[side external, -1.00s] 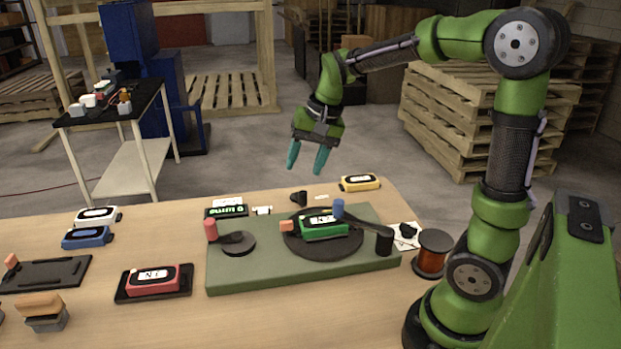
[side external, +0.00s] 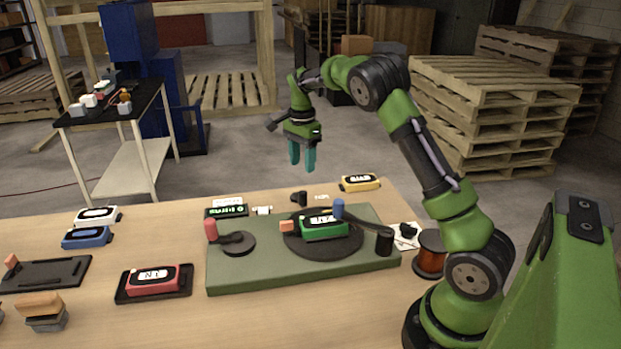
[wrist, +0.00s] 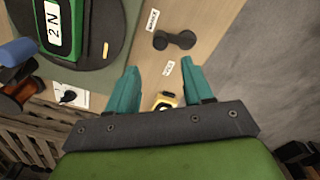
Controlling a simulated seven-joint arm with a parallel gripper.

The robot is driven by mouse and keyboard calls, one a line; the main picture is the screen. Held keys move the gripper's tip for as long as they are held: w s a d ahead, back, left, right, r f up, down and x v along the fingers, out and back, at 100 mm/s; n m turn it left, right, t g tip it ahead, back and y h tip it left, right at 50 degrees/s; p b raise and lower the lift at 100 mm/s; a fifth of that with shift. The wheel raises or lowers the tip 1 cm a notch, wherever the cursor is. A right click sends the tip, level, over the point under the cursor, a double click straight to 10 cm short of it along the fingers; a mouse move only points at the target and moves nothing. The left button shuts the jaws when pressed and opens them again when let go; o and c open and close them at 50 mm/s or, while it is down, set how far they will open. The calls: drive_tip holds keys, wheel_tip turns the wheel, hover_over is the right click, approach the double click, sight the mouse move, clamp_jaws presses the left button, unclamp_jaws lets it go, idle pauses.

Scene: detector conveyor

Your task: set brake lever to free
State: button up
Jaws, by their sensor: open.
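A small black lever (side external: 299,198) stands on the table behind the green board.
The green board (side external: 240,277) carries a dark turntable with a green detector (side external: 325,229), a red-knobbed lever (side external: 211,230) and a blue-knobbed arm (side external: 338,208). A yellow detector (side external: 360,183) sits at the back right, a copper spool (side external: 431,255) at the board's right.

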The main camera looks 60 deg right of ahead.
sight(303, 192)
wheel_tip(303, 192, down, 11)
drive_tip(key=shift+f, duration=0.2)
drive_tip(key=shift+c, duration=0.5)
clamp_jaws()
